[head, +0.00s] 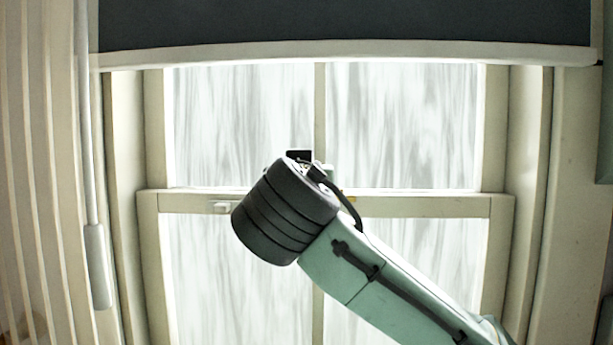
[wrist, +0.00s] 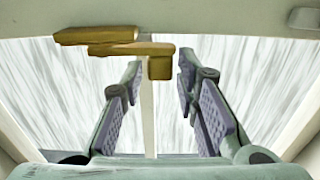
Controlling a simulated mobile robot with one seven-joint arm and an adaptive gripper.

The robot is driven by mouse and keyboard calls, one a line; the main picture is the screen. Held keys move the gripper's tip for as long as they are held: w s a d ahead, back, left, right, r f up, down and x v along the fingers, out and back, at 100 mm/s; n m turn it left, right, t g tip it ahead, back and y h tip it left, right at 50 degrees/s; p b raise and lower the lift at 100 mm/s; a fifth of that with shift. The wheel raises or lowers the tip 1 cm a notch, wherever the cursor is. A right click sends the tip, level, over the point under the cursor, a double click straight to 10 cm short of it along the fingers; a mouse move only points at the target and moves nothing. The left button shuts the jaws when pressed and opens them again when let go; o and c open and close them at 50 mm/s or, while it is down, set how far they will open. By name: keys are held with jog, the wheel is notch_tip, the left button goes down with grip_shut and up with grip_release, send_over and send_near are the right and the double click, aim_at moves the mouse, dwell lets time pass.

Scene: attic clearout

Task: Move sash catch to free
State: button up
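The sash catch (wrist: 110,41) is a brass-coloured piece on the pale sash rail, at the top left of middle in the wrist view. It has a long flat bar running sideways and a short block (wrist: 159,67) hanging at its right end. In the head view my arm hides nearly all of the catch; a small yellow bit shows beside the arm. My gripper (wrist: 159,72) is open and empty, with its two padded fingers spread below the catch. The block appears near the gap between the fingertips; I cannot tell whether they touch.
The sash window's meeting rail (head: 430,206) runs across the head view, with a small whitish fitting (head: 221,207) at its left. A dark blind (head: 340,22) with a pale bottom bar (head: 340,53) covers the top. A pale rod (head: 90,150) hangs at left.

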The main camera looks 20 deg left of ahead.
grip_shut()
jog(key=shift+s+d+n+y, duration=0.1)
jog(key=shift+n+y, duration=0.2)
jog(key=shift+y, duration=0.1)
jog(key=d+n+g+y+p, duration=0.1)
jog(key=d+n+g+y, duration=0.2)
jog(key=n+g+y, duration=0.2)
jog(key=s+d+n+g+y+p, duration=0.1)
jog(key=d+n+g+y, duration=0.2)
jog(key=n+g, duration=0.9)
jog(key=shift+s+d+g+y+p, duration=0.2)
jog(key=shift+d+g+y+p, duration=0.2)
jog(key=shift+g+y, duration=1.75)
jog(key=shift+g+h, duration=0.35)
jog(key=shift+o, duration=1.6)
grip_release()
